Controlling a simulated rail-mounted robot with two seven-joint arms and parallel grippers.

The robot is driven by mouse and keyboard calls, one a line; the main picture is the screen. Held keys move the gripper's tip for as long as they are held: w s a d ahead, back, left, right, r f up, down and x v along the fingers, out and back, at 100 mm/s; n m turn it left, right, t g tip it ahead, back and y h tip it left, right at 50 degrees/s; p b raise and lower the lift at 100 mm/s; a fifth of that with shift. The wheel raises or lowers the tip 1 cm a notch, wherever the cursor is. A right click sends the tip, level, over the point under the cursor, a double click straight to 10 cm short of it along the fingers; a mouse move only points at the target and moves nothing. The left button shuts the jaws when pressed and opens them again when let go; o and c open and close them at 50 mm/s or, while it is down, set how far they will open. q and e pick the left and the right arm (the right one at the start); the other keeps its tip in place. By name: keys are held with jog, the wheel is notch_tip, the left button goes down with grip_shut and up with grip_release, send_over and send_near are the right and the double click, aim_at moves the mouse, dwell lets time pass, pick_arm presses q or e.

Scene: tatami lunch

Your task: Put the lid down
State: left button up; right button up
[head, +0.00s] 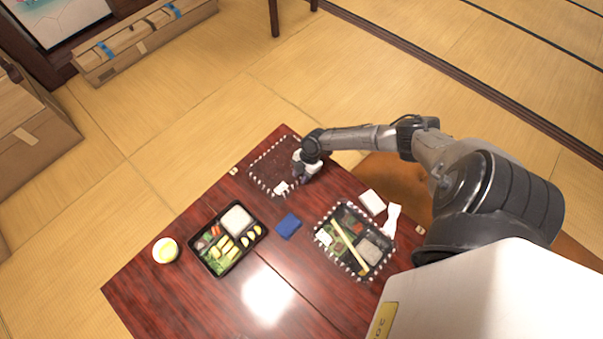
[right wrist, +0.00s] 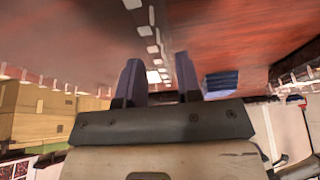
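The clear lid (head: 268,167) has a white dashed rim and shows at the table's far corner, with the dark red tabletop visible through it. It looks flat, but I cannot tell whether it lies fully on the table. My right gripper (head: 298,168) is at the lid's right side. In the right wrist view its two dark fingers (right wrist: 158,78) stand apart with a visible gap. The lid's dashed rim (right wrist: 152,38) runs toward that gap, and I see no finger closed on it. My left gripper is not in view.
An open bento (head: 213,268) with food and a covered bento (head: 319,242) stand on the table (head: 190,300). Between them lies a blue cloth (head: 288,225). A small bowl (head: 165,250) is at left, a white block (head: 372,202) at right. The front middle is bare.

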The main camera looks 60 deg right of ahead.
jog(key=p+v, duration=0.6)
jog(key=v, duration=0.6)
jog(key=s+a+r+m, duration=0.1)
jog(key=s+a, duration=0.3)
jog(key=a, duration=0.9)
jog(key=s+a+m, duration=0.1)
jog(key=s+a, duration=0.4)
jog(key=a, duration=0.7)
jog(key=s+r+m+t+h, duration=0.2)
jog(key=s+r+m+h, duration=0.2)
jog(key=r+m, duration=0.6)
notch_tip(320, 180, up, 3)
jog(key=shift+s+a+m, duration=0.3)
jog(key=shift+s+a, duration=0.15)
jog(key=shift+s, duration=0.05)
